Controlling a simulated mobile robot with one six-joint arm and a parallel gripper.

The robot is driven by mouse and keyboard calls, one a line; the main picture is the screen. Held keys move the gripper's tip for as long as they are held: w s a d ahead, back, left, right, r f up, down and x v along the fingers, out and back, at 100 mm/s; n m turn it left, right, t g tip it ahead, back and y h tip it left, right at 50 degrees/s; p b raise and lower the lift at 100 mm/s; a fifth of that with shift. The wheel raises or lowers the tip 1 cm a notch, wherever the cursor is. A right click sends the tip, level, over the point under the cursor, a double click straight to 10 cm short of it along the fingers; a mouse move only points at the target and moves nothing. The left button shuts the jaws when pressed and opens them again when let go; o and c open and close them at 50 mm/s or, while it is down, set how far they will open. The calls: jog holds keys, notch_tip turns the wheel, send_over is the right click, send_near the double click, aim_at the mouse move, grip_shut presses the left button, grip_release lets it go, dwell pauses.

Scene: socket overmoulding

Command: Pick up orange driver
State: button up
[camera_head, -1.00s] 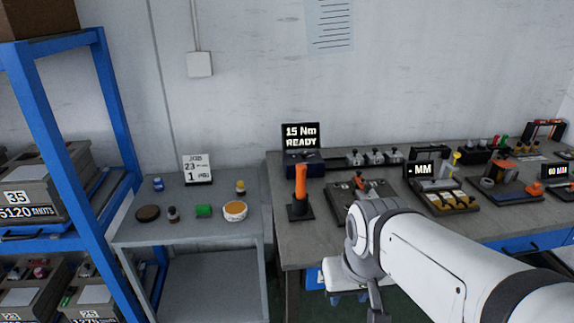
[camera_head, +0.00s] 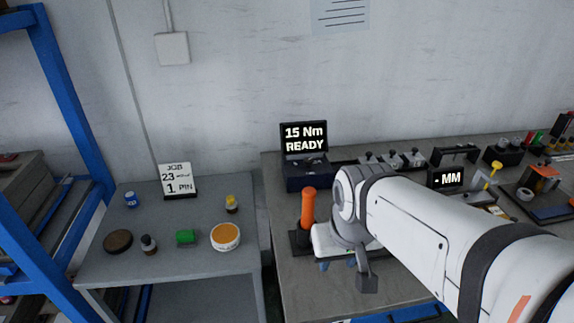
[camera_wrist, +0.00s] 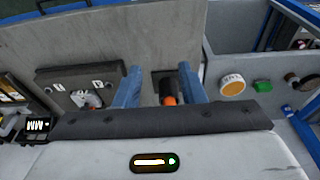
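The orange driver (camera_head: 308,208) stands upright in a dark square base near the left edge of the workbench. In the wrist view, the driver (camera_wrist: 168,98) shows end-on, between my finger lines and nearer the right finger. My gripper (camera_wrist: 160,88) has two blue fingers spread apart with nothing held. In the head view, my gripper (camera_head: 338,264) is just right of the driver and in front of it. I cannot tell the exact depth gap.
A torque display (camera_head: 304,143) reading 15 Nm READY stands behind the driver. A lower grey side table (camera_head: 150,262) at left holds a job card (camera_head: 175,181), an orange-topped tub (camera_head: 226,236) and small bottles. Fixtures crowd the bench to the right.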

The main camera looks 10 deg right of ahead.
jog(key=shift+o, duration=0.4)
jog(key=shift+s+a, duration=0.1)
jog(key=shift+s, duration=0.05)
jog(key=shift+o, duration=0.8)
jog(key=shift+w+r, duration=0.2)
jog(key=shift+w, duration=0.05)
jog(key=shift+o, duration=0.6)
jog(key=w+r+n+g+p, duration=0.1)
jog(key=w+r+n+p, duration=0.3)
jog(key=w, duration=0.5)
jog(key=shift+a, duration=0.4)
jog(key=n+g+p, duration=0.2)
jog(key=n+p, duration=0.2)
jog(key=n, duration=0.1)
send_over(309, 190)
jog(key=shift+s+a+f, duration=0.1)
jog(key=shift+s+f, duration=0.05)
jog(key=shift+w+f, duration=0.2)
jog(key=shift+w, duration=0.1)
jog(key=shift+w+f+p, duration=0.1)
jog(key=shift+f+p, duration=0.2)
jog(key=f, duration=0.2)
jog(key=f+p, duration=0.1)
jog(key=f, duration=0.4)
jog(key=shift+s+f, duration=0.15)
jog(key=shift+s, duration=0.15)
